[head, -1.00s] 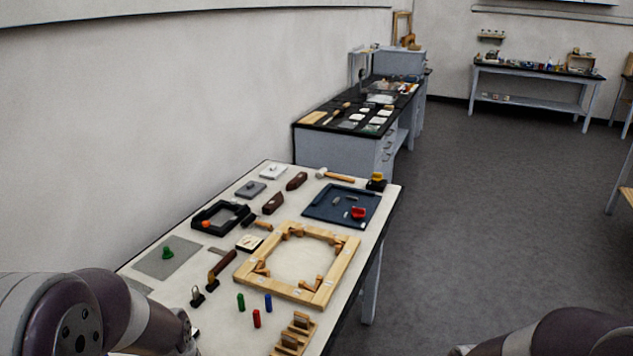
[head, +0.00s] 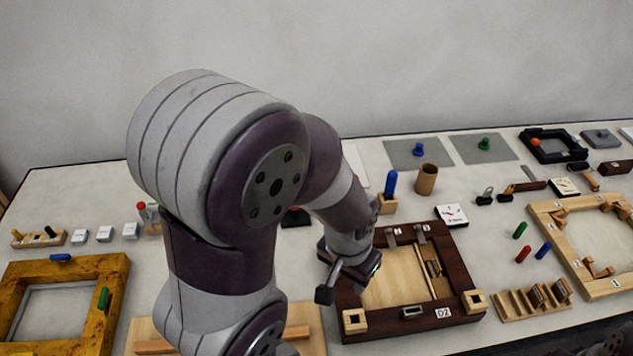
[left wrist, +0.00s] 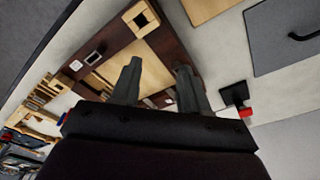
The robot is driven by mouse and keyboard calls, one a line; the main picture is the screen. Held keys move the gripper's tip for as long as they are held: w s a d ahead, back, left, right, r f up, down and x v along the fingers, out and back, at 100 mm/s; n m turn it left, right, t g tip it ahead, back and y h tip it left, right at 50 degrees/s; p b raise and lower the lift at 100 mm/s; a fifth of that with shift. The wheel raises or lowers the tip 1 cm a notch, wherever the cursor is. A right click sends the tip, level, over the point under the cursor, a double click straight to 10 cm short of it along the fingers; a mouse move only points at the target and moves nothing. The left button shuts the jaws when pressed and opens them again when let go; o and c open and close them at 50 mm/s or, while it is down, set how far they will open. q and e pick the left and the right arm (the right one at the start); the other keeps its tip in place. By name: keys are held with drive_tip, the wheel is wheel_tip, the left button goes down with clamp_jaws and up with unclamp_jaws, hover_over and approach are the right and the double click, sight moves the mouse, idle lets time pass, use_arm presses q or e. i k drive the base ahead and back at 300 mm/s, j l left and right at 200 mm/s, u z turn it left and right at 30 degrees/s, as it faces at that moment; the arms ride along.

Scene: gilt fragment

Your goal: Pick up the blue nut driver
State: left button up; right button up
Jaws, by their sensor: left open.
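A blue handle (head: 391,183), which looks like the blue nut driver, stands upright in a small wooden block (head: 387,205) behind the dark brown frame in the head view. Its lower end is hidden in the block. My left gripper (head: 350,280) is over the left side of the dark brown frame, in front and to the left of the blue handle and apart from it. In the left wrist view my left gripper (left wrist: 158,68) is open with nothing between its fingers. I cannot make out the blue handle there. My right gripper is not in view.
The dark brown frame (head: 458,248) lies by my left gripper. A brown cup (head: 426,179) stands right of the blue handle. A yellow wooden frame (head: 118,300) is at left, a pale wooden frame (head: 565,235) at right. My left arm hides part of the table's middle.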

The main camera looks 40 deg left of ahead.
sight(392, 177)
drive_tip(key=u, duration=0.75)
